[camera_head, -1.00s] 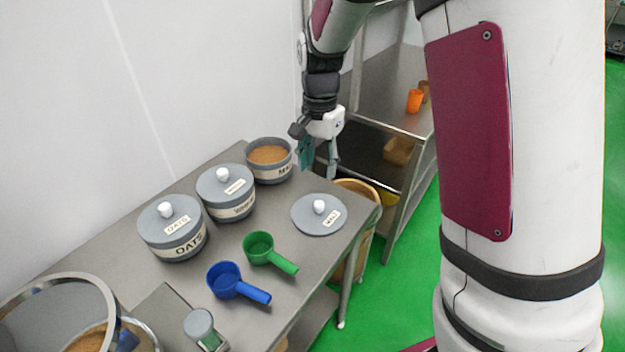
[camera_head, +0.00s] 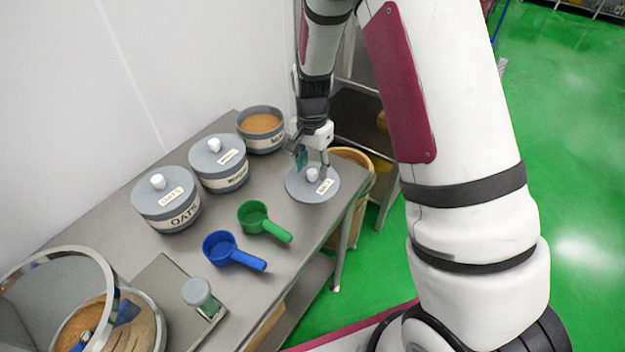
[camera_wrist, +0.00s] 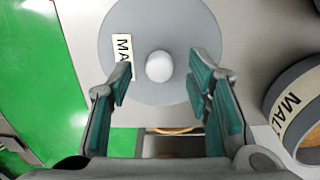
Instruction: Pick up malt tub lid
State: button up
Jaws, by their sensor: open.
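The malt tub lid (camera_head: 300,188) is a grey disc with a white knob and a white label. It lies flat on the steel table near its right end. It also shows in the wrist view (camera_wrist: 195,35). My gripper (camera_head: 313,165) is open just above the lid. In the wrist view my gripper (camera_wrist: 160,85) has its teal-padded fingers on either side of the white knob (camera_wrist: 159,66), with gaps between knob and pads. The open malt tub (camera_head: 262,128), full of brown powder, stands behind the lid, and its side shows in the wrist view (camera_wrist: 300,105).
Two lidded tubs, oats (camera_head: 168,200) and another (camera_head: 218,162), stand along the wall. A green scoop (camera_head: 256,217) and a blue scoop (camera_head: 222,249) lie in front. A round basket (camera_head: 352,157) stands beyond the table's right end.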

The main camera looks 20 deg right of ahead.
jog(key=shift+f, duration=1.2)
grip_shut()
